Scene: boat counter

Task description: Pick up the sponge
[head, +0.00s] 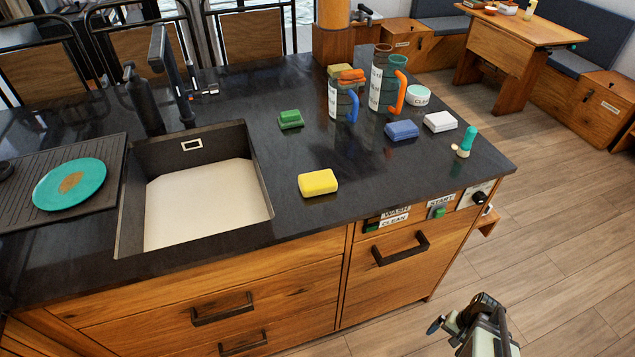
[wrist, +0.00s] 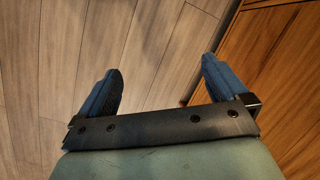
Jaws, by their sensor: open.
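Several sponge-like blocks lie on the dark counter, and I cannot tell which one is meant. A yellow block (head: 318,183) lies near the front edge, right of the sink. A green block (head: 291,119) lies behind it. A blue block (head: 401,130) and a white block (head: 440,121) lie further right. My gripper (wrist: 163,82) is open and empty in the wrist view, its two blue fingers apart over the floor beside a wooden front. In the head view it is low at the right, in front of the cabinet and apart from all the blocks.
A teal-handled brush (head: 465,143) stands near the right edge.

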